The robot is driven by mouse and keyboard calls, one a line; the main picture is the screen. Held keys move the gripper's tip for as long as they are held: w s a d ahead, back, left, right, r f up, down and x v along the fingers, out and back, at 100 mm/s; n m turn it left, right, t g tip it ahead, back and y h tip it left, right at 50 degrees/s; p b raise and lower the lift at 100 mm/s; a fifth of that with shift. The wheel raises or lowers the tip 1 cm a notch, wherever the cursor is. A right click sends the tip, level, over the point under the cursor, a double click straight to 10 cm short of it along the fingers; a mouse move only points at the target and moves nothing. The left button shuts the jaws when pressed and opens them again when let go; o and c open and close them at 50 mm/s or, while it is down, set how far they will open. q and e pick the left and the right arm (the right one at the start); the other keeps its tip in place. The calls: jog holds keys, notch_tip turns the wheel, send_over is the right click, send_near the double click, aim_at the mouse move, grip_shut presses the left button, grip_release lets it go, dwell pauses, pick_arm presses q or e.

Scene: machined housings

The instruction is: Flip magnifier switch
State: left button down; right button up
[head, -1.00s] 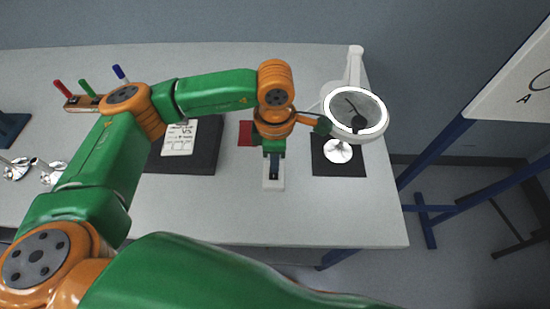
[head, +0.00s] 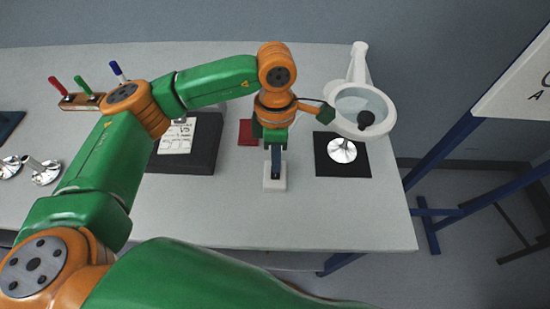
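The magnifier (head: 388,112) stands at the back right of the table, with a white ring head around a clear lens on a white arm. Its ring looks dull white, without a bright glow. A small white switch box (head: 274,186) lies on the table left of the magnifier. My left gripper (head: 276,172) points down right over this box, its narrow tip at or just above the box's top. The tip hides the switch itself, and contact and finger opening cannot be made out. My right gripper is not in view.
A shiny metal part (head: 341,152) sits on a black mat (head: 330,169) below the lens. A red pad (head: 246,136), a dark block with a white label (head: 177,139) and a rack of colored-handled tools (head: 80,101) stand to the left. The front of the table (head: 330,220) is clear.

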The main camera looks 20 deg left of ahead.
pick_arm(q)
jog(key=shift+s+f+g, duration=0.3)
jog(key=shift+s+f, duration=0.25)
jog(key=shift+f, duration=0.1)
jog(key=r+p, duration=0.1)
jog(key=r, duration=0.1)
jog(key=w+r+p, duration=0.1)
jog(key=r+p, duration=0.1)
jog(key=r, duration=0.1)
jog(key=shift+w+d+r, duration=0.1)
jog(key=shift+w+r, duration=0.1)
jog(key=shift+r, duration=0.15)
jog(key=shift+w+r+b, duration=0.15)
jog(key=shift+r+b, duration=0.4)
jog(key=shift+r, duration=0.05)
notch_tip(320, 180, up, 8)
jog(key=w, duration=0.1)
jog(key=shift+a+r, duration=0.15)
jog(key=shift+a, duration=0.2)
jog(key=shift+w, duration=0.1)
